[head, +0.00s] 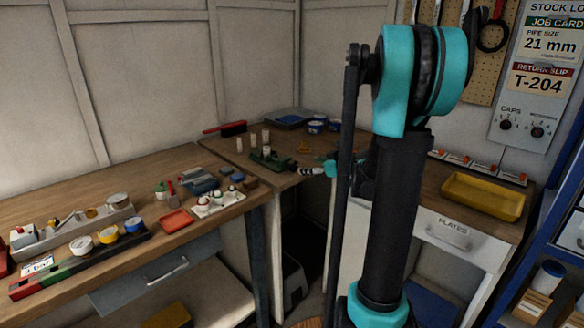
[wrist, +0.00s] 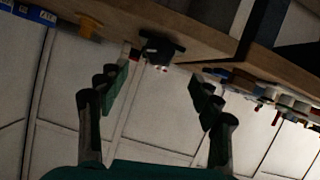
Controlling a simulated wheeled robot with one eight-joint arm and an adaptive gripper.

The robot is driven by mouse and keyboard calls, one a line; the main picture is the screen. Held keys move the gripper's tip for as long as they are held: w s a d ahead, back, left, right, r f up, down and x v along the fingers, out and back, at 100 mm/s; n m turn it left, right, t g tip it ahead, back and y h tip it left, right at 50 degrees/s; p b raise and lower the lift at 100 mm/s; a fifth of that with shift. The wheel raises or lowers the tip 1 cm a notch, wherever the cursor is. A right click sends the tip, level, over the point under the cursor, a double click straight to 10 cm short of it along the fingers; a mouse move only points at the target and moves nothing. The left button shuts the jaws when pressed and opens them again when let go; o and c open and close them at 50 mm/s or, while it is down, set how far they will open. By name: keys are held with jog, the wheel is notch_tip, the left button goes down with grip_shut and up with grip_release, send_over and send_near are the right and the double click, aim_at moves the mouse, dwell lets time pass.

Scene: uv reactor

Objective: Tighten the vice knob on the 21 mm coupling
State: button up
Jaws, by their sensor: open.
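The dark green vice (head: 270,158) sits on the far corner bench in the head view. In the wrist view, which is upside down, the vice (wrist: 160,44) is a dark shape at the bench edge, with a small pale-tipped part facing me that may be the knob. I cannot make out the 21 mm coupling in it. My gripper (head: 304,170) is just right of the vice in the head view. In the wrist view my gripper (wrist: 160,80) is open and empty, its fingers either side of the vice's line and apart from it.
Pale upright cylinders (head: 253,141) stand behind the vice. An orange item (head: 303,147) and blue tubs (head: 316,126) are on the same bench. The left bench holds a red tray (head: 174,221) and a white holder (head: 218,203). A yellow tray (head: 482,196) lies right. My arm hides part of the bench.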

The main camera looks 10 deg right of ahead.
aim_at(295, 166)
jog(key=x, duration=1.1)
